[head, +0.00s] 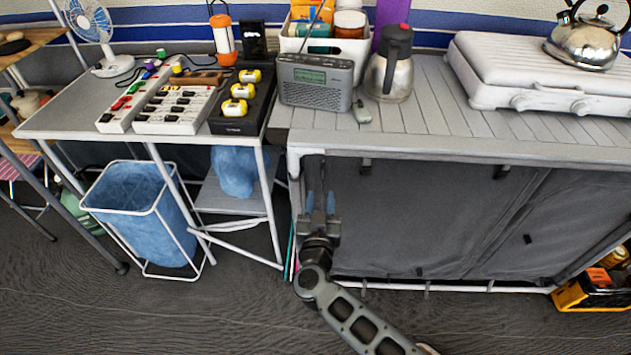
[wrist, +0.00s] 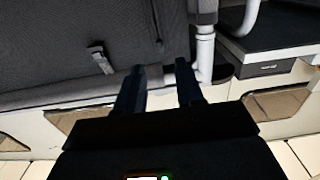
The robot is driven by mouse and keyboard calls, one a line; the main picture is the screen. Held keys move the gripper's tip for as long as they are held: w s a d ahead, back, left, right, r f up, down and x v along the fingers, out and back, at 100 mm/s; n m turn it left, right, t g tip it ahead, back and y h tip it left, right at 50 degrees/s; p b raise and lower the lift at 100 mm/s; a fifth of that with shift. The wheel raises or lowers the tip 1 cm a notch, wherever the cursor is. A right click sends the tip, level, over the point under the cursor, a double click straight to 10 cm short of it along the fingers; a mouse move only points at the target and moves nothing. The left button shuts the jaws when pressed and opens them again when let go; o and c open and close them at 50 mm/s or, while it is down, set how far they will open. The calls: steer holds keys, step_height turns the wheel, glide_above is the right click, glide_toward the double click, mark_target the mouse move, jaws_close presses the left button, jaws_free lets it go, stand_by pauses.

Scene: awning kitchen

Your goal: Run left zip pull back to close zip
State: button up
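The dark grey cloth front (head: 430,215) of the low cabinet hangs under the slatted worktop. My gripper (head: 320,193) is upright at the cloth's left end, just below the worktop's front corner. In the wrist view my gripper (wrist: 160,88) has its two dark fingers apart, with nothing seen held between them. The grey cloth (wrist: 60,40) fills the upper left there, with a thin seam (wrist: 156,25) running down it, ending above the fingers. I cannot tell which mark is the left zip pull. A small dark tab (head: 527,239) hangs on the cloth's right part.
The grey worktop (head: 455,125) overhangs my gripper and carries a radio (head: 316,82), a flask (head: 391,70) and a white stove (head: 540,80). A blue-lined bin (head: 140,190) stands left. A white post (wrist: 205,50) is close right of my fingers. Floor in front is clear.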

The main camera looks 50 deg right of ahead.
mark_target(323, 174)
steer(key=x, duration=0.8)
steer(key=shift+b, duration=0.3)
steer(key=shift+c, duration=0.3)
jaws_close()
